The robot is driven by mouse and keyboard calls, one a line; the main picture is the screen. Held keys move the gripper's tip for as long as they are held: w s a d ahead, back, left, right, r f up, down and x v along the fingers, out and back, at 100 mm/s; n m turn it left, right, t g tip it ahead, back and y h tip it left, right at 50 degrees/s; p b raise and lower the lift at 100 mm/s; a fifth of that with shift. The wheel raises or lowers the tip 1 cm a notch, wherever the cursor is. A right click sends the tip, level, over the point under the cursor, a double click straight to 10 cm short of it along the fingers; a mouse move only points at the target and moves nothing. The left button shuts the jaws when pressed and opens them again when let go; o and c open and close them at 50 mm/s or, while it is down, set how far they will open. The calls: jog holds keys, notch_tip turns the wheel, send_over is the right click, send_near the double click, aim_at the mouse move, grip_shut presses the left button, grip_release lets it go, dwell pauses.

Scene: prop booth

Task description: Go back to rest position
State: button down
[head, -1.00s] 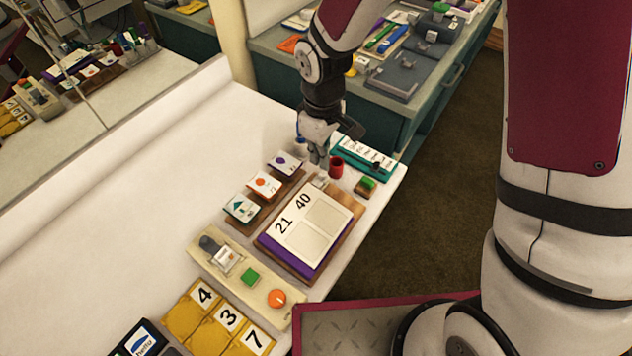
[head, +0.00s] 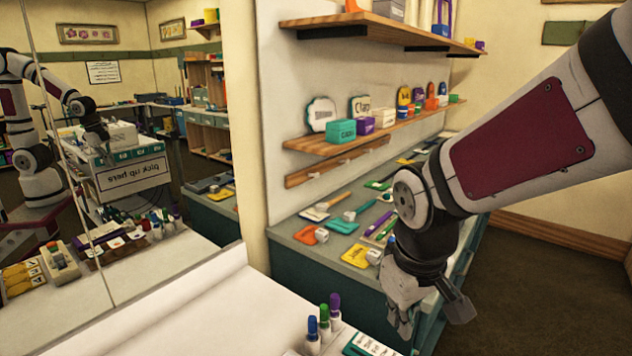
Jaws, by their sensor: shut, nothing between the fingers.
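My gripper (head: 403,328) hangs from my arm at the right of the head view, pointing down. It is shut and holds nothing. It hangs in front of the far counter and beside the right end of the white table (head: 190,318). How high it is above the surfaces is hard to tell. My arm reaches in from the upper right.
Blue, green and purple markers (head: 323,322) stand on the white table near a teal box (head: 368,345), left of my gripper. Behind it is a counter (head: 300,245) with flat coloured items, under wooden shelves (head: 340,140). A mirror (head: 120,150) is at left. Brown floor (head: 540,290) is clear at right.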

jog(key=s+d+r+m+t, duration=0.1)
jog(key=s+d+r+m, duration=0.1)
jog(key=s, duration=0.5)
jog(key=s+d+r+m+t, duration=0.1)
jog(key=s+d+r+m, duration=0.2)
jog(key=s+r, duration=0.3)
jog(key=shift+s+d+r, duration=0.2)
jog(key=shift+s+d, duration=0.2)
jog(key=shift+d, duration=0.1)
jog(key=shift+a+y, duration=0.1)
jog(key=shift+y, duration=0.2)
